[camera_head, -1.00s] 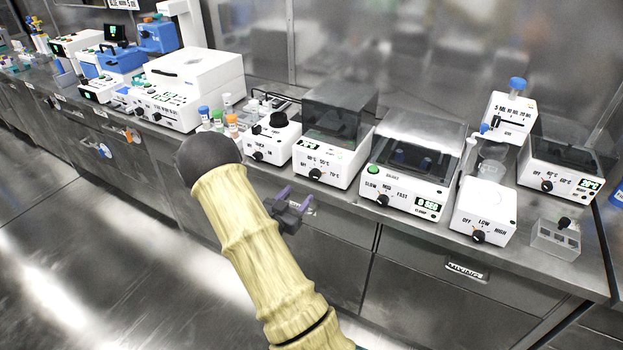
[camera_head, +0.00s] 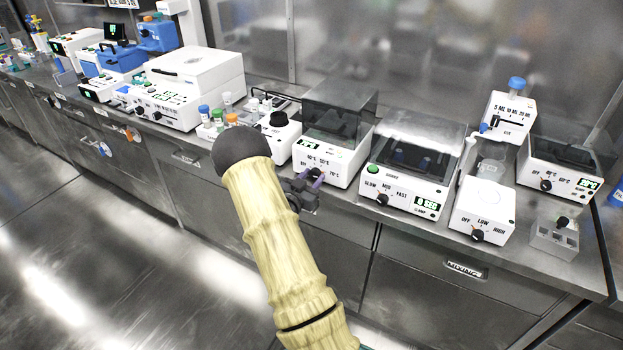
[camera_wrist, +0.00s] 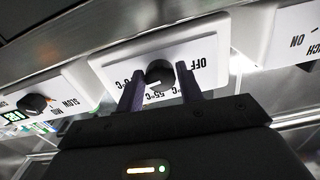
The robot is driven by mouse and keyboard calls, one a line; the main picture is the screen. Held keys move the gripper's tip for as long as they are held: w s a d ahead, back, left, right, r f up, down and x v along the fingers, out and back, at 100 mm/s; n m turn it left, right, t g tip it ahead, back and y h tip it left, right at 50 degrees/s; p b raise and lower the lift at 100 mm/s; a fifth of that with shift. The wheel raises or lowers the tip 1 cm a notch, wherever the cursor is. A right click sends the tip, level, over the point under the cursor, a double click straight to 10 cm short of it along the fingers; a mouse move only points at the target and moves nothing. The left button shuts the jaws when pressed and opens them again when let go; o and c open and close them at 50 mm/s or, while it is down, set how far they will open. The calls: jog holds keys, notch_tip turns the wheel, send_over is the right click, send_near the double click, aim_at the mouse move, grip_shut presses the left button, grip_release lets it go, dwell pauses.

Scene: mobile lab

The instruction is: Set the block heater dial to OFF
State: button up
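The block heater (camera_head: 318,163) is a white box with a clear dark lid, mid-bench in the head view. Its front panel shows upside down in the wrist view (camera_wrist: 205,35), with OFF at right and temperature marks towards the left. The black dial (camera_wrist: 160,73) appears between my fingertips, its pale mark towards the lower left, away from OFF. My gripper (camera_wrist: 160,72) is open, with one dark finger on each side of the dial and small apparent gaps. Contact cannot be told. In the head view, my gripper (camera_head: 312,178) is at the heater's front and covers its dial.
A shaker (camera_head: 410,180) with a SLOW/MID/FAST dial stands right of the heater. A white device with a black top (camera_head: 278,140) stands close at left. Drawers (camera_head: 430,265) lie below the bench edge. The floor at left is clear.

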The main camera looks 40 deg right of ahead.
jog(key=c, duration=0.5)
